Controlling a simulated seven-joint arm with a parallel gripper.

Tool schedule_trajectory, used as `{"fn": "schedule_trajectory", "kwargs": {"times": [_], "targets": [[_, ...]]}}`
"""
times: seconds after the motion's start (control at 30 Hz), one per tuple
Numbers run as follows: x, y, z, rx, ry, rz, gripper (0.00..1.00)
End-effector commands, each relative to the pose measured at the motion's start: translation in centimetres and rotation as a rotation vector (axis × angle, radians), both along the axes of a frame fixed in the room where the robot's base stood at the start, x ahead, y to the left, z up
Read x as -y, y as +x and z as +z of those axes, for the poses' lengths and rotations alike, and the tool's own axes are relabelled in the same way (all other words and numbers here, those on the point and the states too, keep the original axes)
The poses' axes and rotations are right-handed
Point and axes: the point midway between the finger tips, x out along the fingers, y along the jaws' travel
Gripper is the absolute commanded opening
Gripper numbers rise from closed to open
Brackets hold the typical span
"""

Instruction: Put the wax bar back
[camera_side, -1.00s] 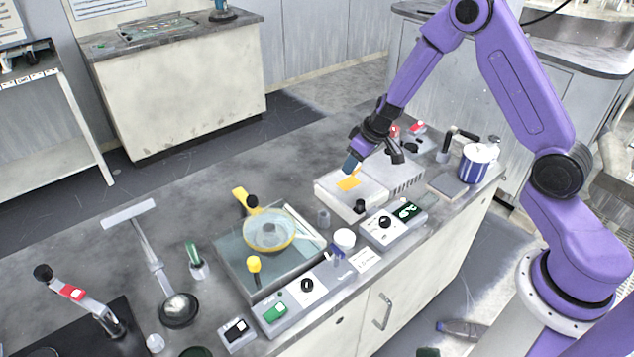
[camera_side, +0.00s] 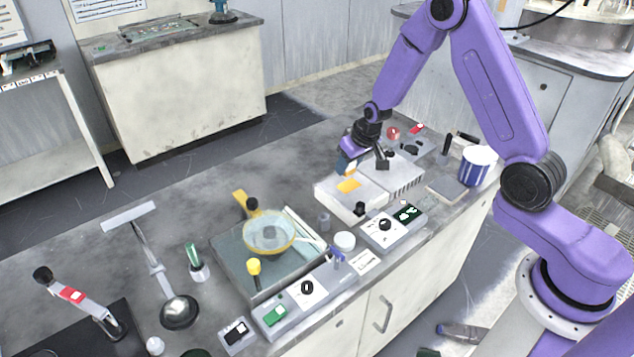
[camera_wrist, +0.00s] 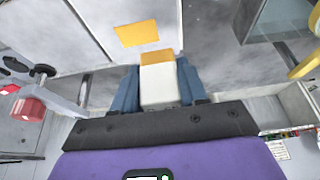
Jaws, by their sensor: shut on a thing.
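My gripper (camera_wrist: 158,88) has blue fingers and is shut on the wax bar (camera_wrist: 157,82), a whitish block with an orange-yellow end. In the side view, my gripper (camera_side: 347,167) is just above and behind the pale flat-topped box (camera_side: 330,199), and only a small part of the bar shows there. A yellow-orange patch (camera_side: 348,185) lies on the box top. The patch also shows in the wrist view (camera_wrist: 137,32), beyond the bar's end and apart from it. Where the fingers press, the bar's sides are hidden.
A control box (camera_side: 384,229) with a black knob stands in front of the pale box. A glass-topped platen unit (camera_side: 240,262) with a round yellow-rimmed disc is to the left. A blue-and-white striped tub (camera_side: 476,166) stands at the right. Bare bench lies behind the platen.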

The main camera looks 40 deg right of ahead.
Motion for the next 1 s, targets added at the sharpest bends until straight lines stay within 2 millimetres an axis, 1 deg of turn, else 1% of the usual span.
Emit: {"fn": "schedule_trajectory", "kwargs": {"times": [0.6, 0.8, 0.9, 1.0], "targets": [[0.2, 9.0, -4.1, 0.000, 0.000, 0.001, 0.07], [0.3, 11.2, -6.9, -0.001, 0.000, 0.001, 0.07], [0.3, 12.1, -8.1, -0.001, 0.000, 0.001, 0.07], [0.4, 12.8, -8.8, 0.000, 0.000, 0.000, 0.07]]}}
